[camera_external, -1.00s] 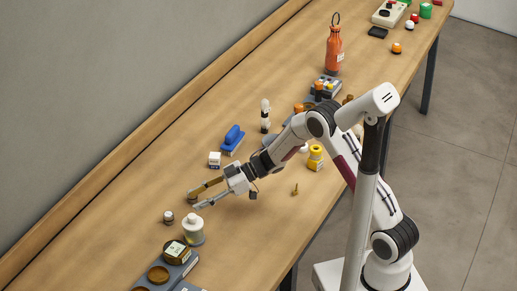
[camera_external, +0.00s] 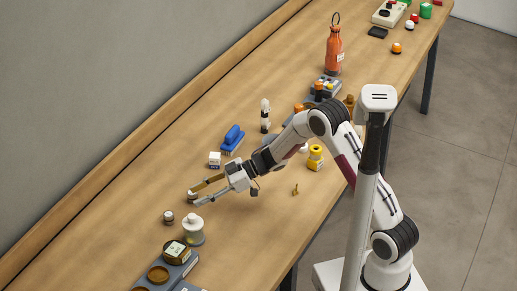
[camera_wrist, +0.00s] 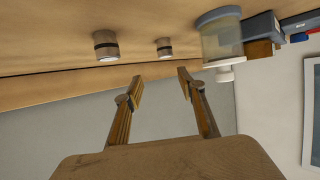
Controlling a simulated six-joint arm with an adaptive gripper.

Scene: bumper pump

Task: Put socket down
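Two small dark sockets with pale ends stand on the wooden table. One socket (camera_external: 168,217) is apart from my gripper, near a white-topped bottle. The other socket (camera_external: 192,197) is beside my fingertips and partly hidden by them in the external view. The wrist view shows both, a larger one (camera_wrist: 105,45) and a smaller one (camera_wrist: 164,46), beyond my fingertips. My gripper (camera_external: 194,197) is low over the table. In the wrist view my gripper (camera_wrist: 160,78) has its two fingers spread, with nothing held between them.
A bottle with a white top (camera_external: 193,230) stands close to the sockets. A grey tray (camera_external: 190,265) with round brown items lies at the front.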

